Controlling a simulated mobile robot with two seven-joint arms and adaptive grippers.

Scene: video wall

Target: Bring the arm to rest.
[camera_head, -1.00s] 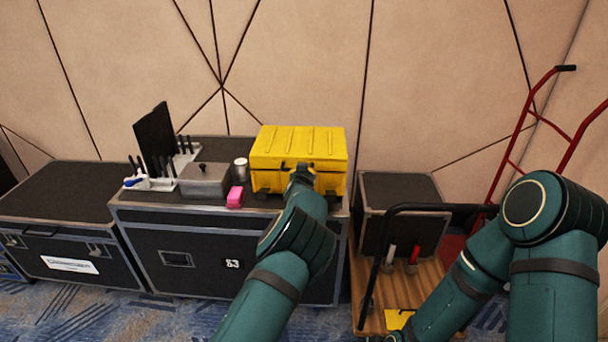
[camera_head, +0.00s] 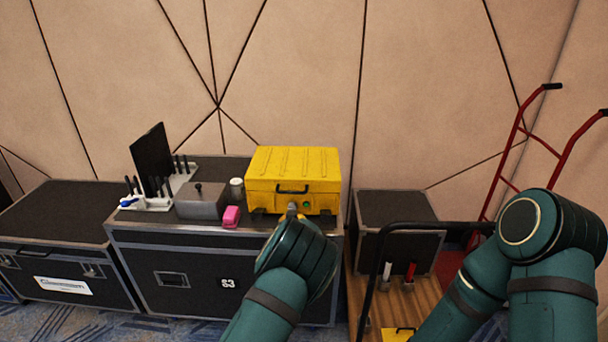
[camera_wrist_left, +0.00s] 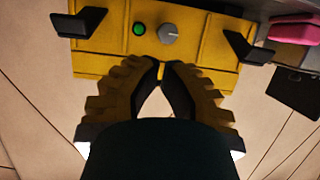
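My left arm comes up from the bottom of the head view, with its wrist (camera_head: 297,255) in front of the yellow case (camera_head: 293,170). The wrist hides most of my left gripper there. In the left wrist view, the left gripper (camera_wrist_left: 159,68) has its two ridged fingertips together, with nothing held between them. It is in front of the yellow case's face, which has a green button (camera_wrist_left: 138,29) and a grey knob (camera_wrist_left: 168,34). I cannot tell the exact gap to the case. My right arm shows at the lower right of the head view; its gripper is outside the picture.
The case stands on a black flight case (camera_head: 190,262), beside a pink block (camera_head: 231,217), a grey metal box (camera_head: 200,203) and a white holder (camera_head: 152,203). To the right are a wooden cart (camera_head: 430,300) with a black handle and a red hand truck (camera_head: 512,150).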

